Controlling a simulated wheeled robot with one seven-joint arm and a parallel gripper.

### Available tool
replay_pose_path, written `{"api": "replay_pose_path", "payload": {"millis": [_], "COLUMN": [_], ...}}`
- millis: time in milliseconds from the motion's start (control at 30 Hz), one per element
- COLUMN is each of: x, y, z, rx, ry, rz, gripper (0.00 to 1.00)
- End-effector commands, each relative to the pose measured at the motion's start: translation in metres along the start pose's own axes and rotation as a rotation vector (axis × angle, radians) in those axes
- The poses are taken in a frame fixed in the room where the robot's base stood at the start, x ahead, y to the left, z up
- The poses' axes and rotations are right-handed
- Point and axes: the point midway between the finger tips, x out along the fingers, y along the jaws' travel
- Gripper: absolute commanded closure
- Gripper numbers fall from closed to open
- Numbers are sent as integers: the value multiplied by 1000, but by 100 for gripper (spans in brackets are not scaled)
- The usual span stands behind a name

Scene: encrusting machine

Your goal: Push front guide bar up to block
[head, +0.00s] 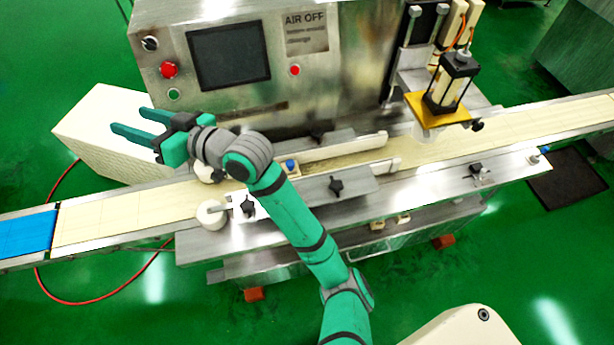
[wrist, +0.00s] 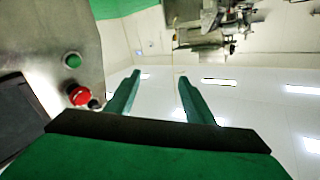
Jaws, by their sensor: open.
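A pale guide bar (head: 384,168) lies along the front side of the conveyor belt, beside a steel plate with a black star knob (head: 336,186). A second pale bar (head: 370,143) lies along the back side. A small cream block with a blue top (head: 291,168) sits at the belt between them, just right of my arm. My gripper (head: 129,120) is open and empty, raised at the left end of the machine, well away from the front bar. Its two green fingers also show apart in the wrist view (wrist: 158,77). My arm hides part of the belt and front plate.
The machine cabinet with a screen (head: 229,55) and a red button (head: 168,70) stands behind the belt; the red button also shows in the wrist view (wrist: 79,95). White rollers (head: 212,213) stand at the left. A press unit (head: 453,80) hangs over the belt at right.

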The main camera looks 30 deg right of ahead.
Motion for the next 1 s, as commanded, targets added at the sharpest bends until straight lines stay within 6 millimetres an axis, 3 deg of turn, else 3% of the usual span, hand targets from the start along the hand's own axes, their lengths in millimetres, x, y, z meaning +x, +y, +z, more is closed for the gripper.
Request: {"api": "replay_pose_path", "payload": {"millis": [267,467,667,800,1000], "x": [-29,-75,-146,-212,-309], "y": [33,70,114,143,170], "z": [16,39,60,69,71], "rx": [-126,-177,-185,-160,-87], "ry": [-314,-573,-849,-1046,-1294], "rz": [18,81,181,274,407], "gripper": [52,52,52,52,52]}}
